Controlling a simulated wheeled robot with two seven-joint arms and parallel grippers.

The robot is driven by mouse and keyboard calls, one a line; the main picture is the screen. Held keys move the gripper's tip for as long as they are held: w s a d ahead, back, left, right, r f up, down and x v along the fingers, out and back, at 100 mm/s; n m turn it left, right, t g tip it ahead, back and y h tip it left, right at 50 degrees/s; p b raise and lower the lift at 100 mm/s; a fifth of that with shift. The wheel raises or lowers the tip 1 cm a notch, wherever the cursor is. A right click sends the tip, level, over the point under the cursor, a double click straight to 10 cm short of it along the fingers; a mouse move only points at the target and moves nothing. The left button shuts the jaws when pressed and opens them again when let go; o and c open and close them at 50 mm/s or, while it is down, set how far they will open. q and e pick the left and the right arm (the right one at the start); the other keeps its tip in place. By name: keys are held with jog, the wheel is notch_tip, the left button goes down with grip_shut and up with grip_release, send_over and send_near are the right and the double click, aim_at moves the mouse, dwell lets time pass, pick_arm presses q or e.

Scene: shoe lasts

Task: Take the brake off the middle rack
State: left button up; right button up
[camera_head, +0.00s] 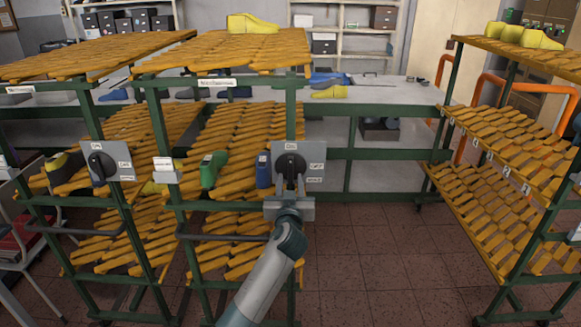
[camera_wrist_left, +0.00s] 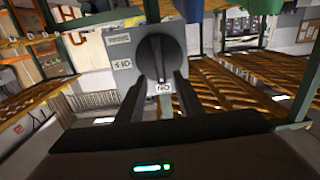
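The middle rack (camera_head: 292,100) is a green frame with slatted orange-brown shelves. A grey brake panel (camera_head: 314,174) with a black rotary knob (camera_head: 289,163) sits on its front right post. The panel has a label above the knob and others to its right. In the left wrist view the panel appears upside down; its knob (camera_wrist_left: 157,58) has its bar vertical, in line with the ON label (camera_wrist_left: 163,87), with OFF to one side. My left gripper (camera_head: 290,181) is at the knob, its fingers (camera_wrist_left: 160,82) apart, one on each side of the bar's line. Contact is unclear. My right gripper is out of view.
Another rack with a similar brake panel (camera_head: 122,165) stands close on the left. A third rack (camera_head: 505,150) stands at the right. Tiled floor (camera_head: 370,265) is clear between the racks.

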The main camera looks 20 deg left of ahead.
aim_at(291, 168)
pick_arm(q)
jog(key=p+x, duration=0.1)
jog(key=x, duration=0.3)
jog(key=shift+w+a+r, duration=0.1)
jog(key=shift+w, duration=0.25)
jog(key=shift+x, duration=0.95)
grip_shut()
